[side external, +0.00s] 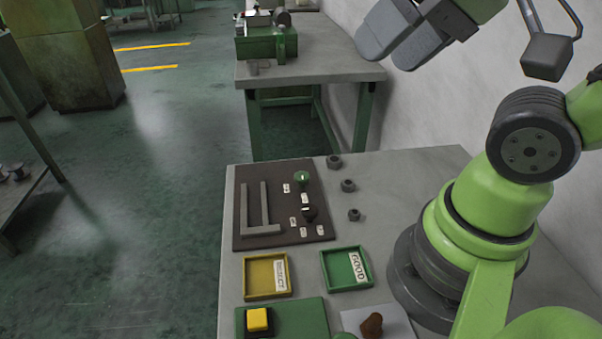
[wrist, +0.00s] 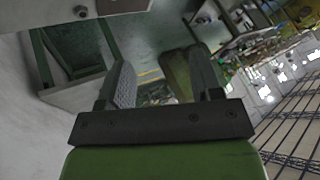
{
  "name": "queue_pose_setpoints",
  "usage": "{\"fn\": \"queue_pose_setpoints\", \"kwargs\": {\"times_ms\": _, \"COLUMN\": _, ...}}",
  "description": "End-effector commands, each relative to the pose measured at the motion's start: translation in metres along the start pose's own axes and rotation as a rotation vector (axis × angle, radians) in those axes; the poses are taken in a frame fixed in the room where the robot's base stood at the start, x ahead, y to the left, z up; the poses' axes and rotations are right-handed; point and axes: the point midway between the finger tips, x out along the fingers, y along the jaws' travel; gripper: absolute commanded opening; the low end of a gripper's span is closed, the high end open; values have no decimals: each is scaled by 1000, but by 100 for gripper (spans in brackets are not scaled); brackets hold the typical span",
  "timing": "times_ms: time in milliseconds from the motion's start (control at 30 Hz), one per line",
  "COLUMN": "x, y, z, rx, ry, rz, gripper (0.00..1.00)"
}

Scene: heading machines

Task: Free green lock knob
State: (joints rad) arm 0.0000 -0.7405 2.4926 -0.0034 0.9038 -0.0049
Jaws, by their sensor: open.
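The green lock knob (side external: 302,177) stands on the dark brown panel (side external: 270,237), near its far right part, with a white mark on its top. A dark knob (side external: 309,213) sits nearer on the same panel, with small white labels around both. My gripper (side external: 402,38) is high up at the top of the side view, well above and to the right of the panel, and apart from both knobs. In the wrist view my gripper (wrist: 162,92) has its two fingers spread with nothing between them. The green knob does not show in the wrist view.
A grey L-shaped rail (side external: 246,222) is fixed on the panel. Several nuts (side external: 348,185) lie right of it. A yellow tray (side external: 246,278) and a green tray (side external: 328,270) stand nearer. A yellow block (side external: 257,319) is at the front. A wall (side external: 430,110) rises on the right.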

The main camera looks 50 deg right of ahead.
Motion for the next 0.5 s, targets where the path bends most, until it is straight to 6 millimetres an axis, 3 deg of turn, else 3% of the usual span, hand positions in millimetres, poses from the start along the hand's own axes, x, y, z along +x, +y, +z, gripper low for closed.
{"fn": "queue_pose_setpoints", "kwargs": {"times_ms": 267, "x": 24, "y": -6, "z": -41, "rx": -146, "ry": -182, "rz": 102, "gripper": 59}}
{"fn": "queue_pose_setpoints", "kwargs": {"times_ms": 500, "x": 83, "y": -2, "z": -84, "rx": -337, "ry": -431, "rz": 205, "gripper": 59}}
